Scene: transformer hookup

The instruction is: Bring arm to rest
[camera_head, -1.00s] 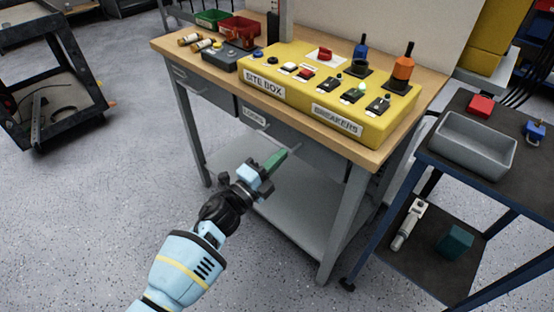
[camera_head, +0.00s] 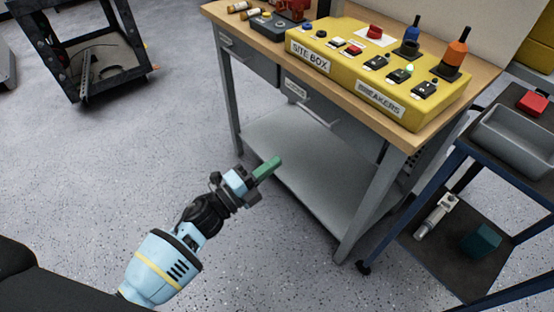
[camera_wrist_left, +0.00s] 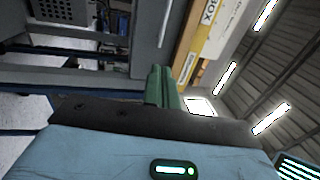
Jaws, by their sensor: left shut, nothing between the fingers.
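My left arm comes in from the lower left in the head view. Its gripper (camera_head: 267,168), with green fingers, is shut and empty. It is held in the air in front of the workbench, apart from it. The green fingers also show pressed together in the left wrist view (camera_wrist_left: 160,84). The workbench (camera_head: 440,122) has a wooden top and grey legs. My right gripper is not in view.
The yellow site box (camera_head: 345,75) with switches and plugs stands on the bench. A dark cart (camera_head: 480,180) with a grey tray (camera_head: 515,150) is at the right. A black cart (camera_head: 95,55) stands at the upper left.

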